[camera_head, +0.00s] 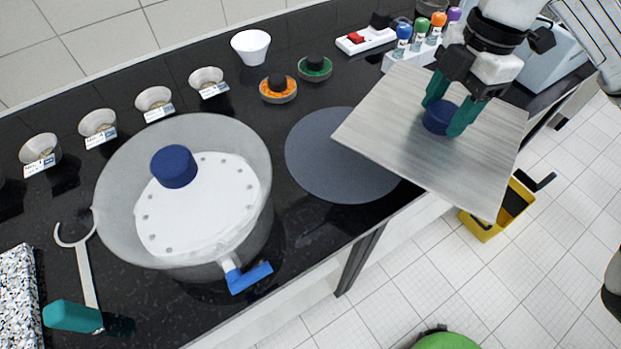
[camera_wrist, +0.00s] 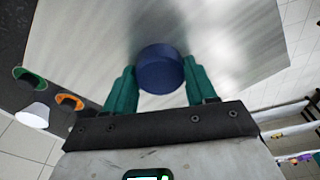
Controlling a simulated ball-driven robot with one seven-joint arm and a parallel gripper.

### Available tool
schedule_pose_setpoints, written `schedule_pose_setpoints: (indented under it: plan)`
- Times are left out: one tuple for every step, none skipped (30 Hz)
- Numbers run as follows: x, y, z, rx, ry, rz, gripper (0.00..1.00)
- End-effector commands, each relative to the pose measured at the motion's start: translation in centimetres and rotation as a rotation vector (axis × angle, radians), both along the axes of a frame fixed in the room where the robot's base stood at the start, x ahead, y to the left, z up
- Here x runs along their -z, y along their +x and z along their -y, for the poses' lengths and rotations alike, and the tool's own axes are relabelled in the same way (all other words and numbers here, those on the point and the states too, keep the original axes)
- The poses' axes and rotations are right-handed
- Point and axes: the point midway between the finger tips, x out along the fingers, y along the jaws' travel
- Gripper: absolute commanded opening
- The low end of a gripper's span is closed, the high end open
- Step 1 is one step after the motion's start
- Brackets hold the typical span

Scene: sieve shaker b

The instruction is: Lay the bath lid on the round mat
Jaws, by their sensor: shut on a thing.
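The bath lid (camera_head: 390,135) is a square brushed-metal plate with a dark blue knob (camera_head: 437,117). My gripper (camera_head: 449,112) is shut on the knob, with teal fingers on either side of it. The lid is held raised and tilted, partly over the round mat and partly out past the counter's front edge. The lid fills much of the wrist view, with its knob (camera_wrist: 160,70) between the fingers. The round mat (camera_head: 325,160) is dark grey and lies flat on the black counter. The lid hides the mat's right part.
A round pot (camera_head: 258,205) with a white perforated disc, blue knob and blue tap stands left of the mat. Orange (camera_head: 278,88) and green (camera_head: 315,67) round items sit behind the mat. A vial rack (camera_head: 400,62) and power strip (camera_head: 366,40) stand behind the lid.

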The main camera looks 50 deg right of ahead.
Motion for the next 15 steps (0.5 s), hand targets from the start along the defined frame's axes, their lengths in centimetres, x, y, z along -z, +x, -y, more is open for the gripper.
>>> schedule_pose_setpoints:
  plan:
    - [0.1, 0.0, 0.1, 0.005, 0.001, 0.001, 0.07]
    - [0.2, 0.1, 0.1, 0.006, 0.001, 0.001, 0.07]
    - [0.4, 0.4, 0.1, 0.007, 0.002, 0.001, 0.07]
    - [0.5, 0.8, 0.0, 0.006, 0.003, 0.002, 0.07]
    - [0.7, 1.2, -0.1, 0.005, 0.003, 0.001, 0.07]
    - [1.0, 1.9, -0.3, 0.004, 0.003, 0.001, 0.07]
    - [1.2, 2.5, -0.5, 0.004, 0.004, 0.0, 0.07]
    - [1.5, 3.2, -0.6, 0.004, 0.004, 0.0, 0.07]
    - [1.9, 4.0, -0.9, 0.003, 0.005, 0.0, 0.07]
    - [2.2, 4.6, -1.0, 0.003, 0.006, -0.001, 0.07]
    - [2.5, 5.3, -1.1, 0.004, 0.005, 0.0, 0.07]
    - [2.8, 6.1, -1.3, 0.003, 0.005, 0.0, 0.07]
    - [3.1, 6.8, -1.5, 0.004, 0.006, -0.001, 0.07]
    - [3.4, 7.4, -1.6, 0.003, 0.005, 0.0, 0.07]
    - [3.8, 8.3, -1.8, 0.004, 0.006, 0.0, 0.07]
